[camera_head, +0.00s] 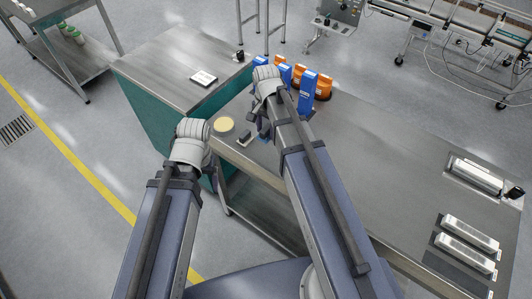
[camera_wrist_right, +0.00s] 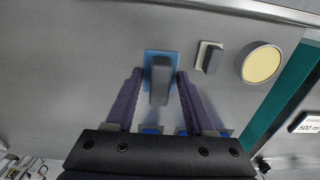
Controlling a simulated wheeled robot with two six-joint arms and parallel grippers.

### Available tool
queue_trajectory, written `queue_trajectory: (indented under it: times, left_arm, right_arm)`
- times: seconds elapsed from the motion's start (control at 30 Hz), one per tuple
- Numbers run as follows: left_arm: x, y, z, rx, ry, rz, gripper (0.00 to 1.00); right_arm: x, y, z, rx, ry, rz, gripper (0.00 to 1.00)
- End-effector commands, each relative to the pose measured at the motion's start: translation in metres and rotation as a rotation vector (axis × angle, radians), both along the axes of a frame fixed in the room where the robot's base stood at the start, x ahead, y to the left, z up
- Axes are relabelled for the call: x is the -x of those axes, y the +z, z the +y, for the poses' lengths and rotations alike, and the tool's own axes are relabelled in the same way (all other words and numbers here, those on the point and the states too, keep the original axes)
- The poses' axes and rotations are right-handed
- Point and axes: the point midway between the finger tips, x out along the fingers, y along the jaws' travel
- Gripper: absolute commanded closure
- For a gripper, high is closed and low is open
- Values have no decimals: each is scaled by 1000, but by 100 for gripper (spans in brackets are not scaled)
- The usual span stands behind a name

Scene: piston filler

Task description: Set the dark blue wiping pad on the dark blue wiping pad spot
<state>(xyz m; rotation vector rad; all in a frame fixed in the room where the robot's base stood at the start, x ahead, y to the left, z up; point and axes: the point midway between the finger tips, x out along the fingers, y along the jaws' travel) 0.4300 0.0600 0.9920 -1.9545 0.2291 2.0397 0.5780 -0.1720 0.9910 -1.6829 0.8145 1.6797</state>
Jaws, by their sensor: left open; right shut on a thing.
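The blue wiping pad, a flat blue base (camera_wrist_right: 147,72) with a dark grey handle, shows between the fingertips of my right gripper (camera_wrist_right: 160,78) in the right wrist view. The gripper is shut on it, over the steel table. In the head view the pad (camera_head: 263,137) is a small blue patch partly behind my right arm. I cannot make out a separate dark blue spot; the pad or arm may cover it. My left gripper (camera_head: 209,165) is open at the left of the table, its fingers mostly hidden by the wrist.
A cream pad with a dark handle (camera_wrist_right: 208,57) lies beside the blue pad, then a round pale yellow disc (camera_wrist_right: 262,65). Blue upright items (camera_head: 308,86) and orange ones (camera_head: 322,88) stand behind. A teal-sided cabinet (camera_head: 150,115) adjoins. The table's middle (camera_head: 385,150) is clear.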

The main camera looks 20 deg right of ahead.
Motion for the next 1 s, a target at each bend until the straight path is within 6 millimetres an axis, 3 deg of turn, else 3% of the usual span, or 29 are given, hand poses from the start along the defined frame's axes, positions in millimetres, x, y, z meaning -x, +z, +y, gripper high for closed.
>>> queue_trajectory:
  times: [0.17,0.5,0.77,1.0]
  left_arm:
    - [0,-13,0,0,0,0,22]
    - [0,-62,0,0,1,0,22]
    - [0,-64,0,0,1,0,22]
    - [0,-90,0,0,1,0,22]
  right_arm:
    - [-1,-13,0,0,-3,0,91]
    - [-1,-62,0,0,-5,0,91]
    - [-1,-64,0,0,-5,0,91]
    - [-1,-90,0,0,-5,0,91]
